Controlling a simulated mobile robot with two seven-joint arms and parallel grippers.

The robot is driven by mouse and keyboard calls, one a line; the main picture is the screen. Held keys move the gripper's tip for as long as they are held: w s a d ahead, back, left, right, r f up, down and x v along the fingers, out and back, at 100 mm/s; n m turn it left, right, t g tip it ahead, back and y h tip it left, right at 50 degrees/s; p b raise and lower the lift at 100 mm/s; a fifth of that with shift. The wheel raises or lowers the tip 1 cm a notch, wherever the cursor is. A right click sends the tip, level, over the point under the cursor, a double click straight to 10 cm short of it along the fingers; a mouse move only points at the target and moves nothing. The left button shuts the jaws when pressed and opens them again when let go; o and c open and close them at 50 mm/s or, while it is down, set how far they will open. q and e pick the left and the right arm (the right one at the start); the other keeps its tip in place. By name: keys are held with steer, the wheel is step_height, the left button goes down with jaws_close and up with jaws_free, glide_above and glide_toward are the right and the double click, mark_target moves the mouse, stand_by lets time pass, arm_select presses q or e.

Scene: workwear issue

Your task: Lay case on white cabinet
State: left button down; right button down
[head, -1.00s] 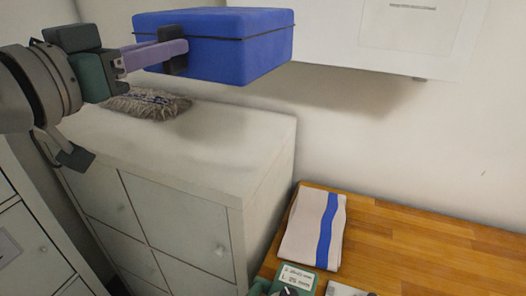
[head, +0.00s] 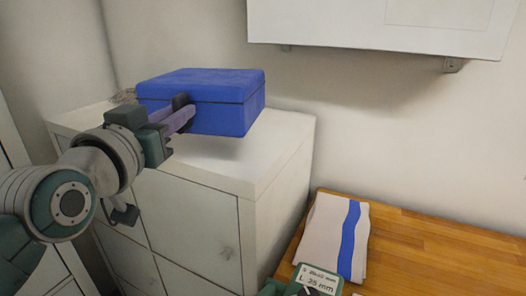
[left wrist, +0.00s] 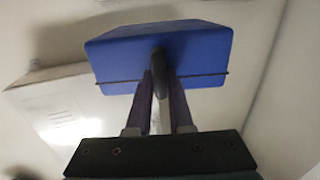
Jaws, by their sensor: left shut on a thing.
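The case is a blue box (head: 218,108) with a dark seam line below its lid. My left gripper (head: 182,112) is shut on its near side and holds it over the white cabinet (head: 278,150). A shadow lies on the cabinet top below the case, and the case looks a little above it. In the left wrist view the case (left wrist: 160,58) is in front of the two purple fingers of the left gripper (left wrist: 160,90).
A grey fuzzy thing (head: 124,97) lies at the back left of the cabinet top, partly hidden by the case. A wooden table (head: 430,245) at right bears a folded white cloth with a blue stripe (head: 333,235) and a labelled box (head: 318,279). A white wall unit (head: 380,25) hangs above.

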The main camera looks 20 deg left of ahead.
arm_select(q)
step_height(320, 180, down, 8)
steer(key=b, duration=0.1)
steer(key=shift+r, duration=0.15)
steer(key=c, duration=0.8)
jaws_free()
steer(key=s+d+f+m+g+h, duration=0.1)
steer(key=s+d+f+g, duration=0.2)
steer(key=s, duration=0.6)
steer(key=s+d+f+m+g+h, duration=0.1)
steer(key=s+d+f+g, duration=0.1)
steer(key=s+g, duration=0.4)
steer(key=s+d+f+m+g+h, duration=0.1)
steer(key=s+d+g, duration=0.4)
steer(key=s, duration=0.7)
step_height(320, 180, down, 3)
steer(key=shift+r+m+b, duration=0.2)
steer(key=shift+m+b, duration=0.15)
steer(key=shift+m, duration=0.15)
